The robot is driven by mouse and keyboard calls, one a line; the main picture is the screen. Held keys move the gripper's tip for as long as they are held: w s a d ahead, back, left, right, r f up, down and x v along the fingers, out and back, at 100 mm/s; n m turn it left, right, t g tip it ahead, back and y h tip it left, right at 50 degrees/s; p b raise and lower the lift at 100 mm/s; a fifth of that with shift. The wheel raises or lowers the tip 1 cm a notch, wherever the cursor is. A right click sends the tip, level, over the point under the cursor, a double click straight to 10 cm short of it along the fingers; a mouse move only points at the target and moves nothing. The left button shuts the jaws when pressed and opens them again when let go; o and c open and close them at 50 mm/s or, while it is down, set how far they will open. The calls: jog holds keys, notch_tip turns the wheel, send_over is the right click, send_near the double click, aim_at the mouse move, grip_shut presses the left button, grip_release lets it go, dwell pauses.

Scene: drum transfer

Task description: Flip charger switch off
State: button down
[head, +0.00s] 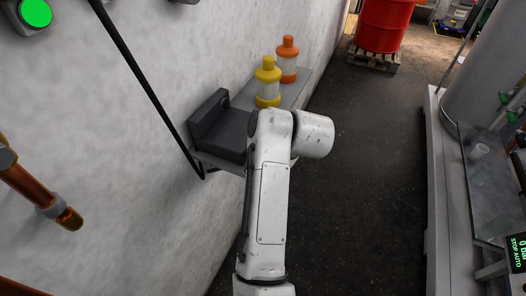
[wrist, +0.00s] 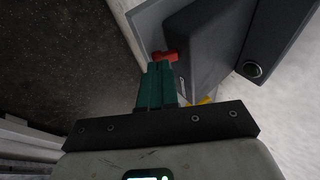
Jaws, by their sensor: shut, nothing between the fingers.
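The charger (head: 218,125) is a dark grey block with a raised back, sitting on a wall shelf in the head view. In the wrist view the charger (wrist: 202,50) fills the upper right, with a round silver-rimmed part on it. A small red piece, likely its switch (wrist: 166,56), shows at its near side. My gripper (wrist: 160,67) has green fingers, shut and empty. Their tips are right by the red piece; I cannot tell whether they touch it. In the head view my white arm hides the gripper and the switch.
A yellow-capped bottle (head: 268,82) and an orange-capped bottle (head: 287,60) stand on the shelf (head: 291,94) behind the charger. A black cable (head: 140,75) runs down the wall. A red drum (head: 383,24) stands on a pallet farther back. The dark floor right of the arm is clear.

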jog(key=shift+w+a+r, duration=0.15)
jog(key=shift+w+a, duration=0.15)
jog(key=shift+a, duration=0.35)
jog(key=v, duration=1)
jog(key=shift+s+d+r+b, duration=0.2)
jog(key=shift+r+b, duration=0.1)
